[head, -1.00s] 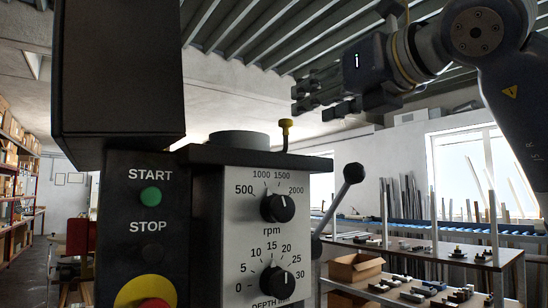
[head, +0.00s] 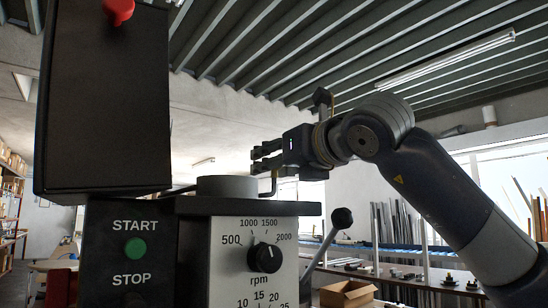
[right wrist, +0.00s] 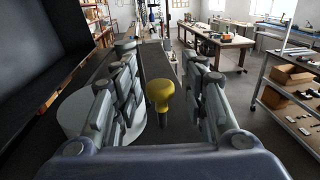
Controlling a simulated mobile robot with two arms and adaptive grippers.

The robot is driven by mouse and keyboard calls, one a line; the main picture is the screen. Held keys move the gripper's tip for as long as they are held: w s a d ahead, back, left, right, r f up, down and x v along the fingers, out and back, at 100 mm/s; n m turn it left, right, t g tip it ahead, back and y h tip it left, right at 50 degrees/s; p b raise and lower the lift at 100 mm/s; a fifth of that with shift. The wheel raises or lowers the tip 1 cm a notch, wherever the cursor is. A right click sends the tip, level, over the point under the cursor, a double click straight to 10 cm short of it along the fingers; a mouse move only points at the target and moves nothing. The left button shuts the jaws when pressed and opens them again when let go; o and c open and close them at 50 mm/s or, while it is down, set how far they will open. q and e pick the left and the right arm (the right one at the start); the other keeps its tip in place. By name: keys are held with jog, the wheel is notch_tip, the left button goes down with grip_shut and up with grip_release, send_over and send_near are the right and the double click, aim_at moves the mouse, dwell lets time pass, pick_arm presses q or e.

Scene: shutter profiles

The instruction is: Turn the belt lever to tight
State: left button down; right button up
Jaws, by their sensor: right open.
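The belt lever has a yellow knob (right wrist: 160,91), which stands upright between the two fingers in the right wrist view. In the head view my gripper hides the knob, and only the thin bent rod of the belt lever (head: 273,184) shows below the fingers. My right gripper (head: 258,161) is level above the machine's top plate, pointing left. Its fingers are open, one on each side of the knob, with a gap on both sides in the right wrist view (right wrist: 164,88). My left gripper is out of view. No tight mark is visible.
A large dark housing (head: 105,100) with a red knob (head: 118,10) stands left of the gripper. A light grey round cap (head: 227,187) sits on the dark top plate (head: 300,207) near the lever. A black-knobbed handle (head: 341,218) rises at the machine's right.

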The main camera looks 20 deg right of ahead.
jog(key=shift+c, duration=0.8)
grip_shut()
jog(key=shift+w, duration=0.1)
jog(key=shift+w+d+n+g+y+p, duration=0.4)
jog(key=shift+n+y, duration=0.2)
jog(key=shift+y, duration=0.4)
jog(key=d+n+g+y+p, duration=0.1)
jog(key=y+p, duration=0.1)
jog(key=w+d+n+g+y+p, duration=0.1)
jog(key=y+p, duration=0.1)
jog(key=shift+w+n, duration=0.2)
jog(key=shift+n, duration=0.2)
jog(key=shift+w+d+f+n+y+p, duration=0.1)
jog(key=shift+w+d+n+y+p, duration=0.1)
jog(key=shift+n+y+p, duration=0.2)
jog(key=shift+g, duration=0.3)
